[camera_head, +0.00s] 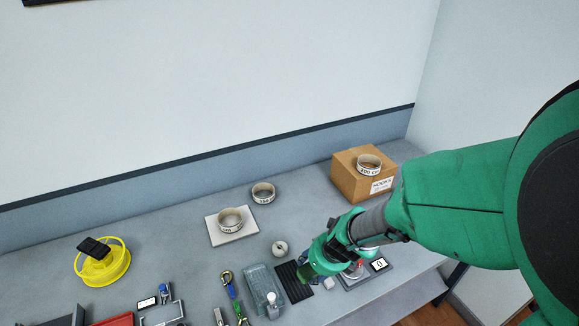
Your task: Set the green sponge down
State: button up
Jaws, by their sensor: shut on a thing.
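My gripper (313,266) is at the lower right of centre, low over the table, at the end of my green arm. It is shut on the green sponge (305,272), of which only a small dark green part shows at the fingertips. The sponge is over or beside a black ribbed mat (293,283). Whether it touches the mat or hangs above it, I cannot tell. My gripper hides much of the sponge.
A clear container (262,284) stands left of the mat, a small white round item (280,248) behind it. A scale-like device (366,276) is at right. Farther back are a cardboard box (348,181), ring-shaped straps (264,192) and a white board (217,238).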

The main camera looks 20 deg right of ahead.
jog(key=w+d+p, duration=0.1)
jog(key=w+d, duration=0.2)
jog(key=w, duration=0.2)
jog(key=w+d+r+p, duration=0.1)
jog(key=w+d, duration=0.2)
jog(key=w, duration=0.3)
jog(key=w+d+r+p, duration=0.1)
jog(key=w+d+p, duration=0.1)
jog(key=w, duration=0.3)
jog(key=shift+w+d+r, duration=0.1)
jog(key=shift+w+d, duration=0.25)
jog(key=shift+d, duration=0.25)
jog(key=shift+m, duration=0.5)
jog(key=shift+w+d+f+p, duration=0.95)
jog(key=shift+w+d, duration=1)
jog(key=shift+w, duration=0.65)
jog(key=shift+w+d+f+p, duration=0.65)
jog(key=shift+w+d+f, duration=0.45)
jog(key=shift+w+d, duration=1.25)
jog(key=shift+w+d+f+p, duration=0.95)
jog(key=shift+w+d, duration=0.65)
jog(key=shift+w, duration=1.3)
jog(key=shift+w+f, duration=0.1)
